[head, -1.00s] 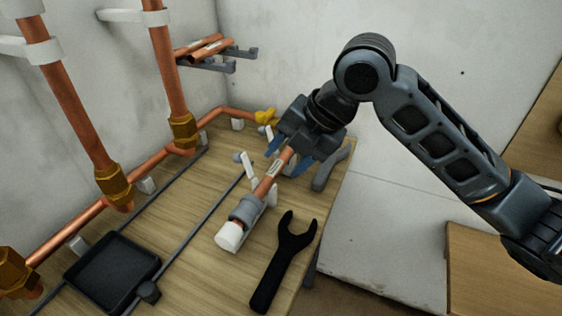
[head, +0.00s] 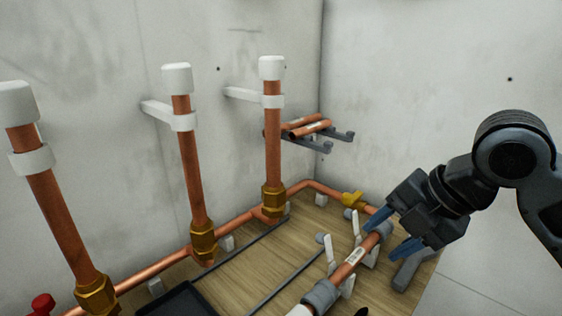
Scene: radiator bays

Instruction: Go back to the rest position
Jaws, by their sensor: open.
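My gripper (head: 390,232) is at the right of the head view, its two blue fingers spread apart. Between and just beyond the fingertips is the copper pipe piece (head: 347,265) with a pale label and grey collars, lying on white supports (head: 330,256) over the wooden bench. The fingers hold nothing that I can see. In the picture the left finger overlaps the far end of the pipe piece; I cannot tell whether they touch. My arm bends up and out of the right edge.
Three upright copper pipes with white caps, such as the middle one (head: 190,160), stand along the back wall with brass fittings. A wall rack (head: 335,135) holds short copper pipes. A black tray (head: 180,302) is at the lower edge. The air by the right wall is free.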

